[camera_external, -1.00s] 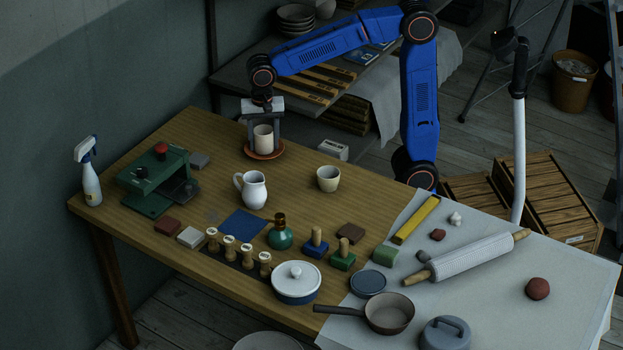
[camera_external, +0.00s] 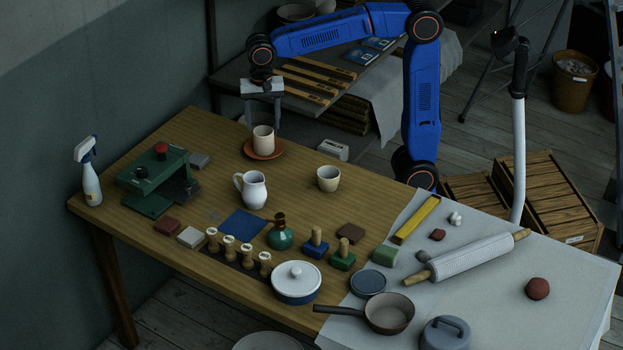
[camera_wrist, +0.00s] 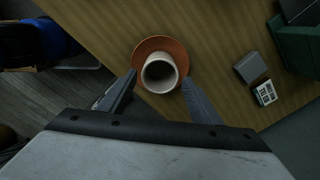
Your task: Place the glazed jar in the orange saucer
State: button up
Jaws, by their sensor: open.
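The glazed jar (camera_external: 263,139), a pale cream cup-like vessel, stands upright in the orange saucer (camera_external: 279,152) at the far edge of the table. In the wrist view the jar (camera_wrist: 159,73) shows its open mouth, with the saucer's rim (camera_wrist: 160,43) around it. My gripper (camera_external: 264,123) is open and empty, raised above the jar and slightly toward its far side. In the wrist view its fingers (camera_wrist: 158,84) spread on either side of the jar, apart from it.
A white pitcher (camera_external: 252,190) and a small pale-green cup (camera_external: 328,178) stand nearer on the table. A green press (camera_external: 158,175) is to the left. The wood between saucer and pitcher is clear.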

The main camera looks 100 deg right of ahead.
notch_tip(320, 180, up, 5)
jog(key=s+a+f+n+t, duration=0.1)
jog(key=s+f+n, duration=0.1)
jog(key=s+n, duration=0.45)
jog(key=s+a+f+n+t, duration=0.1)
jog(key=s+f+n, duration=0.15)
jog(key=s, duration=0.65)
jog(key=s+f+n+t, duration=0.2)
jog(key=s+f+n, duration=0.8)
jog(key=s, duration=0.3)
jog(key=shift+a+t, duration=0.2)
jog(key=shift+t, duration=0.2)
